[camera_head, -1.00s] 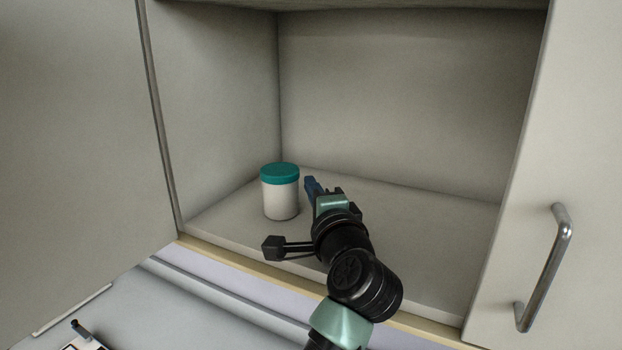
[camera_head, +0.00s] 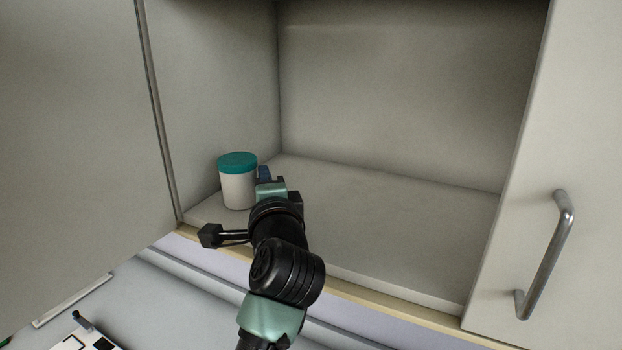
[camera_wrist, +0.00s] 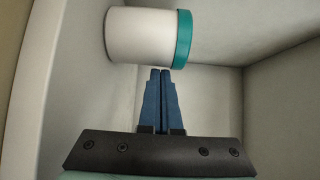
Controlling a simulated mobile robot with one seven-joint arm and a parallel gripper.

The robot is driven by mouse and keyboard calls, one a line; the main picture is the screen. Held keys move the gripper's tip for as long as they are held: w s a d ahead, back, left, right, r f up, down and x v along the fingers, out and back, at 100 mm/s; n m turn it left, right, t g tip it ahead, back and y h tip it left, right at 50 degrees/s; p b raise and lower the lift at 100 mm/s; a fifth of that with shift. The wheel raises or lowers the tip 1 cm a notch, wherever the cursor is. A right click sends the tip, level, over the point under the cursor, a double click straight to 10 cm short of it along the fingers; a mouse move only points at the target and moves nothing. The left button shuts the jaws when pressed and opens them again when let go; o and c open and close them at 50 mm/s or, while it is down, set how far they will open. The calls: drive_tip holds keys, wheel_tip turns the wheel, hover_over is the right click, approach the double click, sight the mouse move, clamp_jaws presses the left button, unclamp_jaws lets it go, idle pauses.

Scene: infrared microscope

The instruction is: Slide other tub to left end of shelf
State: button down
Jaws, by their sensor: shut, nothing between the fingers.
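A white tub with a teal lid (camera_head: 238,188) stands upright at the left end of the cabinet shelf (camera_head: 390,225), close to the left inner wall. It also shows in the wrist view (camera_wrist: 140,35), lying sideways across the picture because of the camera's angle. My gripper (camera_head: 264,173) is just right of the tub, at about its side. Its blue fingers (camera_wrist: 160,72) are shut together with nothing between them, and their tips are at or very near the tub's side. I cannot tell whether they touch. My wrist hides part of the shelf's front.
The cabinet's left inner wall (camera_head: 225,80) rises beside the tub. A door with a metal handle (camera_head: 545,255) stands at the right. The shelf right of my arm is bare. A pale front edge (camera_head: 400,308) runs along the shelf's front.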

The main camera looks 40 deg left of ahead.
drive_tip(key=shift+d, duration=0.1)
drive_tip(key=shift+s+d+b, duration=0.25)
drive_tip(key=shift+d+b, duration=0.05)
drive_tip(key=shift+d, duration=0.05)
drive_tip(key=b+v, duration=0.4)
drive_tip(key=v, duration=0.8)
